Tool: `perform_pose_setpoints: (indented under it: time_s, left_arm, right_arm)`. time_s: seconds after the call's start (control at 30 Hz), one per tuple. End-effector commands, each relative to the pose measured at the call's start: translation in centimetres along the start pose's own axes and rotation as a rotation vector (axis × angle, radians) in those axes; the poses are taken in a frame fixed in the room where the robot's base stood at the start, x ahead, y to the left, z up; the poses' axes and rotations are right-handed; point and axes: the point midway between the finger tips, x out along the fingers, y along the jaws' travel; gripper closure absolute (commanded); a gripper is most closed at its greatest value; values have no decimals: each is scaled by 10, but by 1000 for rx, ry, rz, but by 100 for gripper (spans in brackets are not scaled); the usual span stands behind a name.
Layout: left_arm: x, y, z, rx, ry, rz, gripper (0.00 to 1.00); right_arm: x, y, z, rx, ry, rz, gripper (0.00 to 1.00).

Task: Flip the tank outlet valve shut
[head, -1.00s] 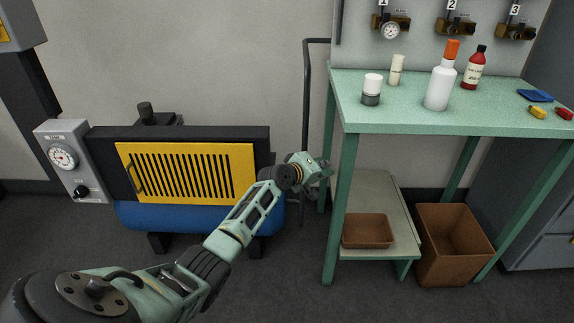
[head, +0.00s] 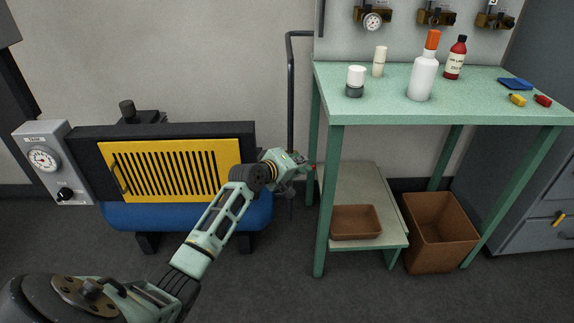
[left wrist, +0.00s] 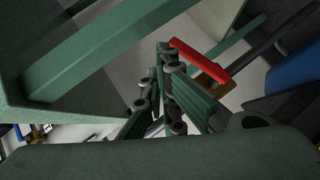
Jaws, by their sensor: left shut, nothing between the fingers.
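The outlet valve's red lever (left wrist: 200,62) shows in the left wrist view, slanting down to the right towards a brass-coloured valve body (left wrist: 223,88). In the head view only a small red spot (head: 313,167) shows at the gripper tip. My left gripper (head: 304,167) is shut and empty, low between the tank and the bench. In the left wrist view its fingertips (left wrist: 164,46) are close to the lever's upper left end; I cannot tell whether they touch. The blue tank (head: 180,216) lies left of the gripper; it also shows in the left wrist view (left wrist: 300,68). My right gripper is out of view.
The green bench (head: 440,110) stands just right of the gripper, its leg (head: 325,210) very near. Its shelf holds a brown tray (head: 356,222); a brown bin (head: 440,232) stands beside it. A dark pipe (head: 291,95) rises behind. Open floor lies in front.

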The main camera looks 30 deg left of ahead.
Motion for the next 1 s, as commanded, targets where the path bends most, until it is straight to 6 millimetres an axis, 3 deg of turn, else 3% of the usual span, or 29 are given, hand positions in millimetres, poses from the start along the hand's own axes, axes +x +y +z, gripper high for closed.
perform_pose_setpoints:
  time_s: [0.2,0.4,1.0]
  left_arm:
    - [-40,0,0,3,0,-1,100]
    - [-62,-1,0,0,0,-2,100]
    - [-68,0,0,0,0,-1,100]
  right_arm:
    - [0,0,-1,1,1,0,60]
    - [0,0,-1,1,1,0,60]
    - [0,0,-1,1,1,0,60]
